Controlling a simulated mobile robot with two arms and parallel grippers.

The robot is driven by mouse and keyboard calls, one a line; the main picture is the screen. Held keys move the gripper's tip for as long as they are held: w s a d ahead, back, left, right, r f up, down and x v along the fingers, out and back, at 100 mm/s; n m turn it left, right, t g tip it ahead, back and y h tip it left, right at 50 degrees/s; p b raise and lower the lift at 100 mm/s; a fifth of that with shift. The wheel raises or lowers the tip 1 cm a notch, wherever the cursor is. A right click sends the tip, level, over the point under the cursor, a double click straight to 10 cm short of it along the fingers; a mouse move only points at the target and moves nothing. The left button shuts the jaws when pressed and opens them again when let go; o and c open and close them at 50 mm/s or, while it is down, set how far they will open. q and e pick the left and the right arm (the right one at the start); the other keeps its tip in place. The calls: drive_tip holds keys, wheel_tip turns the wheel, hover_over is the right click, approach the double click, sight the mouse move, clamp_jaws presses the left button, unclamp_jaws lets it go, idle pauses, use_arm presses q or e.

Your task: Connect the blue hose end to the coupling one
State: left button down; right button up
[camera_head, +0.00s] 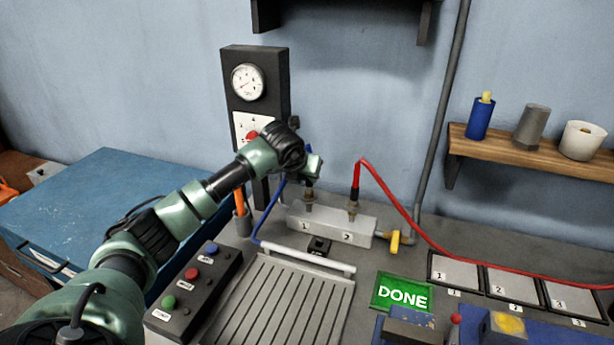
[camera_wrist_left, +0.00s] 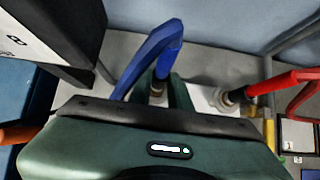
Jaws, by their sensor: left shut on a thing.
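The grey coupling block (camera_head: 331,223) stands at the back of the bench, with couplings marked 1 and 2 on top. My left gripper (camera_head: 311,178) is shut on the blue hose end (camera_head: 310,184) directly above coupling one (camera_head: 308,200). In the left wrist view the blue hose (camera_wrist_left: 148,52) bends down to a dark tip beside my green finger, in line with coupling one (camera_wrist_left: 157,92). I cannot tell whether the tip is seated or just above. The red hose end (camera_head: 355,193) is on coupling two (camera_head: 352,209). My right gripper is out of view.
A yellow valve handle (camera_head: 395,242) is on the block's right end. The gauge panel (camera_head: 257,95) stands behind my left arm. The red hose (camera_head: 420,232) runs right across the bench. A button box (camera_head: 194,291), a ribbed tray (camera_head: 283,308) and a green DONE plate (camera_head: 402,293) lie in front.

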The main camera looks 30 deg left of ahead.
use_arm(q)
drive_tip(key=shift+s+f+b, duration=0.1)
drive_tip(key=shift+f+b, duration=0.7)
drive_tip(key=shift+f, duration=0.05)
drive_tip(key=c, duration=0.9)
unclamp_jaws()
drive_tip(key=shift+r, duration=0.1)
drive_tip(key=shift+p+v, duration=0.4)
drive_tip(key=shift+v, duration=0.55)
drive_tip(key=shift+p+v, duration=0.5)
drive_tip(key=shift+v, duration=1.95)
